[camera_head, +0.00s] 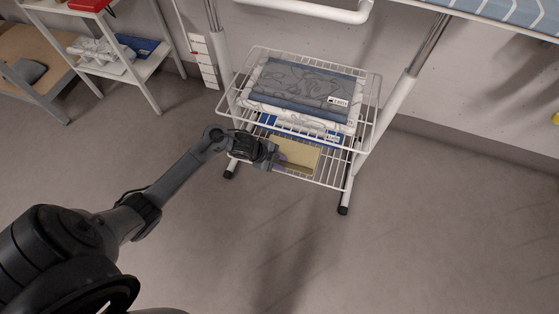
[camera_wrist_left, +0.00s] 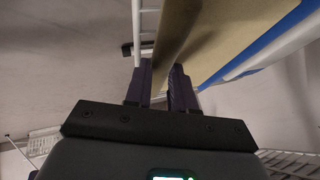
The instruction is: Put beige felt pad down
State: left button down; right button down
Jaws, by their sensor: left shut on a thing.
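The beige felt pad (camera_head: 298,157) is flat and rectangular, at the front of the lower wire shelf (camera_head: 329,178) of the white rack. My left gripper (camera_head: 277,158) is shut on the pad's left edge. In the left wrist view the beige felt pad (camera_wrist_left: 225,35) runs up from between the dark fingers of the left gripper (camera_wrist_left: 162,82). I cannot tell whether the pad touches the shelf wires. My right gripper is not in view.
Folded grey-blue and patterned textiles (camera_head: 308,86) fill the upper wire basket (camera_head: 371,100), just above the pad. A blue-and-white item (camera_head: 331,136) lies behind the pad on the lower shelf. The white right-hand post (camera_head: 386,124) stands beside it. Floor in front is clear.

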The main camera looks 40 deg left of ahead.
pick_arm(q)
jog(key=c, duration=0.9)
grip_release()
jog(key=shift+c, duration=0.2)
jog(key=shift+r, duration=0.1)
jog(key=shift+r, duration=0.3)
jog(key=p+v, duration=0.7)
jog(key=v, duration=0.5)
jog(key=s+d+r+n+g+y, duration=0.1)
jog(key=s+d+r+n+y, duration=0.1)
jog(key=s+d+r+n, duration=0.2)
jog(key=s+d+r+n+g+y, duration=0.1)
jog(key=s+d+r+n, duration=0.3)
jog(key=s+d+n, duration=0.4)
jog(key=s+d+y, duration=0.1)
jog(key=s, duration=0.2)
jog(key=shift+s+p, duration=0.3)
